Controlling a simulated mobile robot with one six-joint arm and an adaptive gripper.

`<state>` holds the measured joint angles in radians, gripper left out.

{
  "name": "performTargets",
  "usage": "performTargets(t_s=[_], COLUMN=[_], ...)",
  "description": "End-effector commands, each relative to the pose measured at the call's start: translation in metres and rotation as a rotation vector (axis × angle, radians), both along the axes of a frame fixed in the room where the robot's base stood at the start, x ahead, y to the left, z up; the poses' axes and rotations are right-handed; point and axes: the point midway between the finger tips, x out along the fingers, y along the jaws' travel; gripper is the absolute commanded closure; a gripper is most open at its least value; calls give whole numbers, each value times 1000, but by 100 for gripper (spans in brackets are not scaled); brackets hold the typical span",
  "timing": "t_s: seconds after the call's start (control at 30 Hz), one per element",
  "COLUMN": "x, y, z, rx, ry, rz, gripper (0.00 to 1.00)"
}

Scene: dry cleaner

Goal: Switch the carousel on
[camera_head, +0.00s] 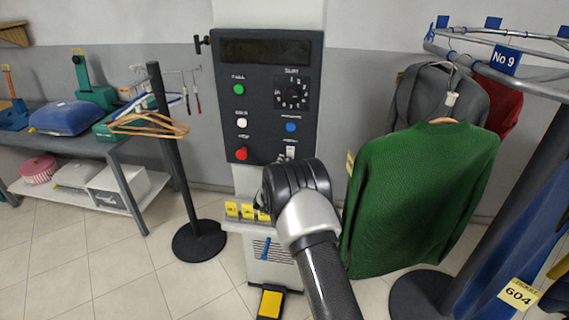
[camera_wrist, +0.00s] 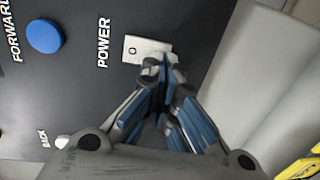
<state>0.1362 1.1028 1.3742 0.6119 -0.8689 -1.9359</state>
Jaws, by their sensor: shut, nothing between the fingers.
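The dark carousel control panel (camera_head: 265,52) stands on a white column in the middle of the head view. Its power switch is a small pale plate (camera_head: 291,151) at the lower right, just above my wrist. In the wrist view the switch (camera_wrist: 134,49) sits beside the word POWER, with a 0 mark showing at its left end. My gripper (camera_wrist: 164,72) is shut and empty, its fingertips at the right end of the switch and hiding that end. I cannot tell whether they touch it. My arm hides the fingers in the head view.
A blue button (camera_head: 291,127) is just above the switch, and a red button (camera_head: 241,153) is to its left. A green sweater (camera_head: 420,190) hangs close on the right. A black post (camera_head: 172,140) with hangers stands left.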

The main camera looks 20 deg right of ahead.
Motion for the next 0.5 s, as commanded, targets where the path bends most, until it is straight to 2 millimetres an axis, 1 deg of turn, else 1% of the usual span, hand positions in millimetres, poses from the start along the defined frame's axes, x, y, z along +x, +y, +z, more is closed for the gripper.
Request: performTargets(t_s=[0.33,0.5], x=[1,4], y=[-1,-3], z=[0,-4], rx=[-1,-20], ry=[-2,-28], rz=[0,0], gripper=[100,100])
